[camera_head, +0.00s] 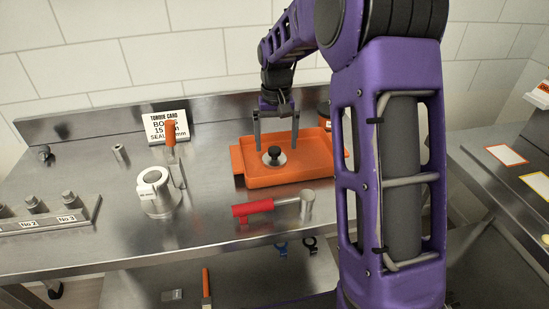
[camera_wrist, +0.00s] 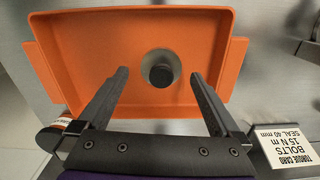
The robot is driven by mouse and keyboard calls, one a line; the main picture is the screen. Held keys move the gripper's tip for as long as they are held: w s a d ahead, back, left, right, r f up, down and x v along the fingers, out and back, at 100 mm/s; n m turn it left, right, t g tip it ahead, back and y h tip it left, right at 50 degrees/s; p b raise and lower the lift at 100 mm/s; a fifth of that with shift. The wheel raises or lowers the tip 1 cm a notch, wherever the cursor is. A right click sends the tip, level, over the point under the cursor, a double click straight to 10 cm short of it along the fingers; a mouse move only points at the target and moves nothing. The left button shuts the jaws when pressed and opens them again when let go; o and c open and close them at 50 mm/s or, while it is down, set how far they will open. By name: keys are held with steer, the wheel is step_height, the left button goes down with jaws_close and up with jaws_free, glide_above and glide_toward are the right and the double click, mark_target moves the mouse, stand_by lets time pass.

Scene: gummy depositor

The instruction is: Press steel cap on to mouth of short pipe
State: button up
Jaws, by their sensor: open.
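The steel cap (camera_head: 279,161), a round disc with a black knob on top, lies in the orange tray (camera_head: 243,171). In the wrist view the steel cap (camera_wrist: 147,62) shows as a pale disc under its dark knob. My gripper (camera_head: 276,146) is open above the cap; in the wrist view its two fingers (camera_wrist: 158,74) point toward the knob from either side, apart from it. A short upright steel cylinder (camera_head: 160,206) with a pale ring top and a small label, apparently the short pipe, stands left of the tray. An orange-handled lever stands at its side.
A red-handled mallet (camera_head: 254,209) lies in front of the tray. A torque card (camera_head: 167,127) stands behind the cylinder. A rack with several steel pieces (camera_head: 48,222) sits at the left. A dark orange-banded container (camera_head: 323,122) stands behind the tray. The bench between cylinder and rack is clear.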

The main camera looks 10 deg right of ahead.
mark_target(274, 149)
steer(key=f, duration=0.2)
steer(key=w+f, duration=0.1)
steer(key=f, duration=0.2)
steer(key=shift+a+b, duration=0.1)
steer(key=shift+b, duration=0.2)
steer(key=shift+w+r, duration=0.1)
steer(key=c, duration=1.3)
step_height(274, 149, up, 10)
steer(key=shift+p, duration=0.65)
steer(key=o, duration=0.9)
jaws_close()
